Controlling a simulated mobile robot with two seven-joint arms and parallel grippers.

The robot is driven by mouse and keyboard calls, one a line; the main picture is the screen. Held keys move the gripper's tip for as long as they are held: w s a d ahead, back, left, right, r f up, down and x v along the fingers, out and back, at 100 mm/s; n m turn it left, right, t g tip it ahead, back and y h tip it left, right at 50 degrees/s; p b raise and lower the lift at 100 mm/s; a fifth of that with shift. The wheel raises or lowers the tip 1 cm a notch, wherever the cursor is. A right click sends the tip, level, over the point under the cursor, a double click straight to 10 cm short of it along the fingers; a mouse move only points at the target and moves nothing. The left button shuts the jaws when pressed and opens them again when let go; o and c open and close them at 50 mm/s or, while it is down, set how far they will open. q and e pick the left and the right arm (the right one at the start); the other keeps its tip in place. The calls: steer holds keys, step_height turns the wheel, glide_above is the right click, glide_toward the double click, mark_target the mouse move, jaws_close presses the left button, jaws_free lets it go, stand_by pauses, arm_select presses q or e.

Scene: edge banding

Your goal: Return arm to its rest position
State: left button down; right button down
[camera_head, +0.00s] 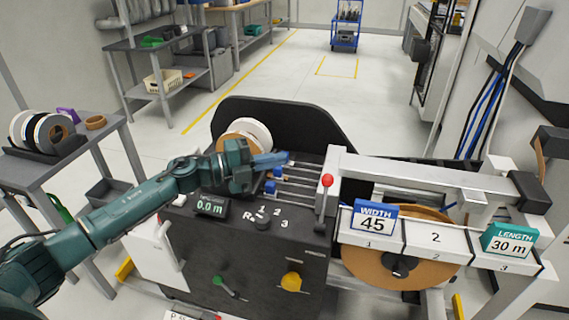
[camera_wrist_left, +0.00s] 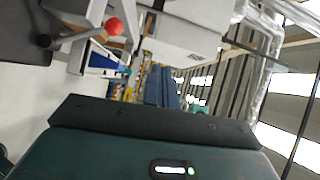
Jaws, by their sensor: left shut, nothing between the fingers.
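My left arm comes in from the left in the head view and reaches over the edge banding machine (camera_head: 260,250). My left gripper (camera_head: 286,157) is shut and empty, close above the rods at the machine's top. In the left wrist view the blue fingers (camera_wrist_left: 162,88) of my left gripper are together. The white and tan roll (camera_head: 246,134) stands behind my left wrist and is partly hidden by it. My right gripper is in neither view.
A red-knobbed lever (camera_head: 327,182) stands right of the gripper. Signs read WIDTH 45 (camera_head: 374,221) and LENGTH 30 m (camera_head: 509,242). A large brown reel (camera_head: 375,268) sits below them. A grey table with rolls (camera_head: 88,150) stands at left.

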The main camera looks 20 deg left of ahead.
arm_select(q)
steer(key=s+d+f+n+t+y, duration=0.4)
steer(key=s+d+f+n+t, duration=0.15)
steer(key=s+f+n, duration=0.6)
steer(key=s+a+f+n+g+y, duration=0.1)
steer(key=s+f+n+g+y, duration=0.1)
steer(key=s+f+n, duration=0.4)
steer(key=s+a+f+n+g+y, duration=0.1)
steer(key=s+f+n+g+y, duration=0.1)
steer(key=s+f+n+y, duration=0.3)
steer(key=s+n+p, duration=0.1)
steer(key=s+n, duration=0.2)
steer(key=s, duration=0.2)
steer(key=shift+s+a+f+g, duration=0.2)
steer(key=shift+s+f+g, duration=0.15)
steer(key=shift+s, duration=0.05)
